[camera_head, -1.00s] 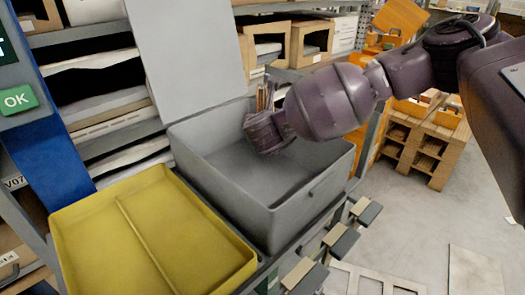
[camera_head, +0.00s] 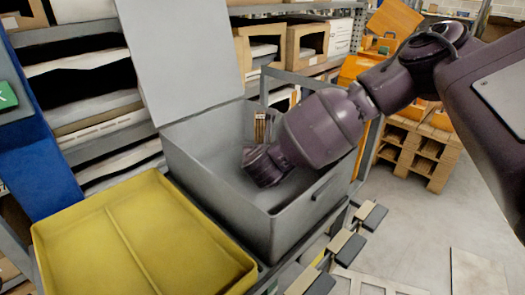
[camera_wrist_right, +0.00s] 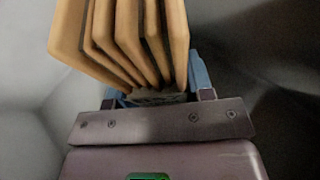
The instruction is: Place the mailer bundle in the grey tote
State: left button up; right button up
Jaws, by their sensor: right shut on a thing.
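The grey tote (camera_head: 300,215) stands open in the middle of the head view, with a tall grey panel (camera_head: 185,55) upright behind it. The mailer bundle (camera_head: 260,127) is a tan stack, mostly hidden behind my right gripper in the head view. In the right wrist view the bundle (camera_wrist_right: 125,40) shows as several tan mailers fanned upward. My right gripper (camera_wrist_right: 157,90) is shut on its lower end. In the head view this gripper (camera_head: 262,148) is down inside the tote's opening. Whether the bundle touches the tote is unclear. My left gripper is not in view.
A yellow tray (camera_head: 140,240) lies directly left of the tote. A rack with stacked flat goods (camera_head: 95,90) is behind it. Boxes (camera_head: 300,40) fill shelves at the back. Wooden pallets (camera_head: 425,150) and open floor are on the right.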

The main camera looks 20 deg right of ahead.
jog(key=o, duration=1)
jog(key=shift+f, duration=0.1)
jog(key=shift+c, duration=0.2)
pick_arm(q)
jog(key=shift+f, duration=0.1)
pick_arm(e)
jog(key=shift+s+a+r, duration=0.15)
jog(key=shift+s+r, duration=0.1)
jog(key=shift+r, duration=0.15)
pick_arm(q)
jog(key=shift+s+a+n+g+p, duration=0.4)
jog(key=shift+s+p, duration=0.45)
jog(key=shift+p, duration=0.9)
pick_arm(e)
jog(key=v, duration=1.1)
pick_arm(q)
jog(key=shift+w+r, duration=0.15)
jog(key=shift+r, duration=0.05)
pick_arm(e)
jog(key=shift+s+a+f, duration=0.1)
jog(key=shift+s+f, duration=0.05)
